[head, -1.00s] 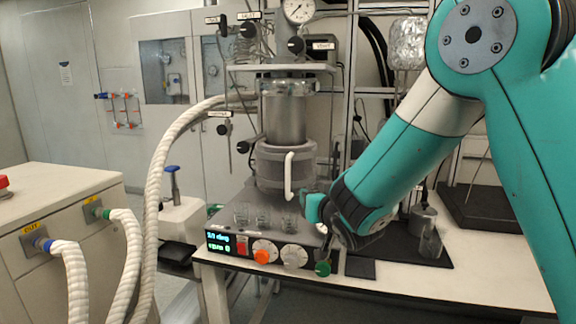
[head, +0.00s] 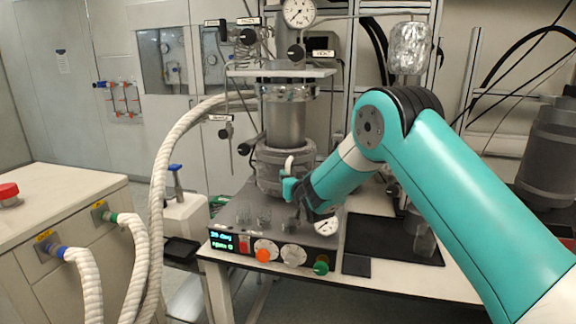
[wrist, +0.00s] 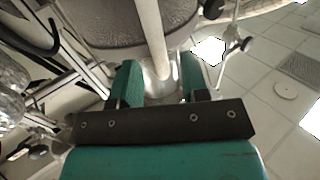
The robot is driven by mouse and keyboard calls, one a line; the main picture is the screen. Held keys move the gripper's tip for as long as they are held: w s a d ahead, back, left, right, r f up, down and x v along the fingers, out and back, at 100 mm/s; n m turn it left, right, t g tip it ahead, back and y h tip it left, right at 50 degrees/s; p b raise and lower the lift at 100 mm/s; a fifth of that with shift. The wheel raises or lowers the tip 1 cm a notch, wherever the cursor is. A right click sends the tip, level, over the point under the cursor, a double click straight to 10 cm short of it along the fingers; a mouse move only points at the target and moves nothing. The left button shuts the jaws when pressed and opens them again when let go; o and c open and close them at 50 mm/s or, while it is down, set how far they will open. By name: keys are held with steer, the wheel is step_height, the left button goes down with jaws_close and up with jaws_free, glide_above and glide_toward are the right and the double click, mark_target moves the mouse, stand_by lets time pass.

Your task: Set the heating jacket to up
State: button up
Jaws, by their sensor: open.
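My gripper (head: 290,188) is at the handle's lower part, and my arm comes in from the right. In the wrist view, the white handle (wrist: 152,35) runs down between the two green fingers of my open gripper (wrist: 160,78). The grey jacket (wrist: 100,22) lies just beyond. I cannot tell whether either finger touches the handle.
The reactor base has a display, knobs and several small glasses in front of the jacket. A white hose (head: 165,165) curves along the left. A black mat (head: 375,235) with a beaker lies to the right. A bench with a red button (head: 8,192) stands at far left.

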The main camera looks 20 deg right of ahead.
mark_target(288, 172)
steer(key=shift+w+p, duration=0.35)
steer(key=shift+w, duration=1.15)
jaws_close()
